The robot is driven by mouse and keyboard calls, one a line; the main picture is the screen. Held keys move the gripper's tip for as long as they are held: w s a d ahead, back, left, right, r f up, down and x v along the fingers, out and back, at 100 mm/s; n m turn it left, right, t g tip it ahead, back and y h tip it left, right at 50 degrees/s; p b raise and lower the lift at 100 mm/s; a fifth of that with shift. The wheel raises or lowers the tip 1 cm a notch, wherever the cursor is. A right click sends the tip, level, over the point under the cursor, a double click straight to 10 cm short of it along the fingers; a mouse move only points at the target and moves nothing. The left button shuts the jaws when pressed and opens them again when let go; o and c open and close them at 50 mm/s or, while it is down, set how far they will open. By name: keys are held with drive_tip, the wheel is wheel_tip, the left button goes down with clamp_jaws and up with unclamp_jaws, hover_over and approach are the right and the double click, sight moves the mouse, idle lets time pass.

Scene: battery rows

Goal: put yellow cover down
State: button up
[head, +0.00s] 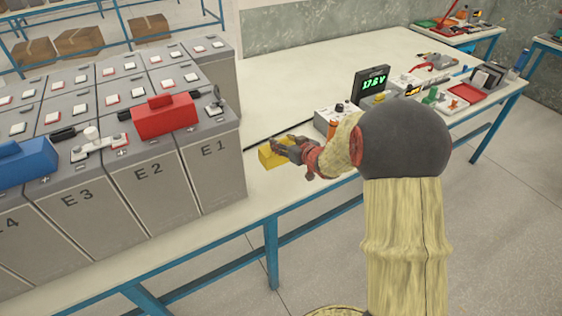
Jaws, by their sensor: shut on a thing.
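The yellow cover (271,156) is a small yellow block at the right of the battery rows, close above or on the pale tabletop; I cannot tell whether it touches the surface. My gripper (284,147) is shut on the yellow cover, with its fingers hiding part of it. My arm reaches in from the right and hides part of the table behind it.
Grey batteries (221,168) stand in rows at the left, with a red cover (165,116) and a blue cover (24,163) on top. A meter (371,82) and small tools stand at the right. The table (300,70) is clear behind my gripper.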

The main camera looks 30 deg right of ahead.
sight(285, 158)
wheel_tip(285, 158, down, 7)
drive_tip(key=b, duration=0.2)
drive_tip(key=shift+b, duration=0.3)
drive_tip(key=shift+f, duration=0.15)
drive_tip(key=o, duration=1)
drive_tip(key=shift+o, duration=0.8)
